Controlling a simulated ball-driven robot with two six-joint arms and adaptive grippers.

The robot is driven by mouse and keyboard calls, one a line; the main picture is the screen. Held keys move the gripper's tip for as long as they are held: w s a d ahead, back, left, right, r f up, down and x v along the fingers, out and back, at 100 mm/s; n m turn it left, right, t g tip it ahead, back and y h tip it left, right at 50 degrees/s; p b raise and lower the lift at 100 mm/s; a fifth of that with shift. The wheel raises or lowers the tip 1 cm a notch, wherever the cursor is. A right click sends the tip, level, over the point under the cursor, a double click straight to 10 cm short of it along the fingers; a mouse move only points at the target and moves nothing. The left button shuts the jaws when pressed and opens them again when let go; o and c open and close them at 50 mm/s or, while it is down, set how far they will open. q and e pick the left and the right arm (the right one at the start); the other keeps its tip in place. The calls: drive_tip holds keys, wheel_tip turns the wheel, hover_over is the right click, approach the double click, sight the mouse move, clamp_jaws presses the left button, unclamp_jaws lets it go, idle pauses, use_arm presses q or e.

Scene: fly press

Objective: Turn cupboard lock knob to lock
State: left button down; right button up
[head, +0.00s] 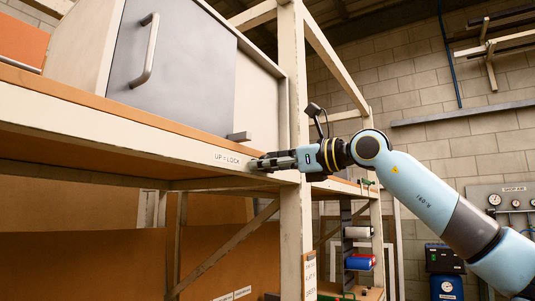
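The grey cupboard (190,75) stands on a shelf at the upper left, its door closed as far as I can see. A small dark bar-shaped knob (238,136) lies level at the lower right of the door. A label reading "UP = LOCK" (228,159) is on the shelf edge below it. My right gripper (256,163) points left in front of the rack post, just right of the label and below the knob, apparently not touching the knob. Its fingers are seen side-on and look close together, so their opening is unclear. My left gripper is out of view.
The cupboard door has a curved handle (146,52). A cream rack post (295,230) stands behind my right gripper, and the shelf's front edge (100,118) runs left. Spools (359,262) sit on a lower shelf behind. Gauges (494,199) hang at the right.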

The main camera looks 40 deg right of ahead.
drive_tip(key=shift+w+a, duration=0.1)
drive_tip(key=shift+w, duration=0.1)
clamp_jaws()
idle(0.4)
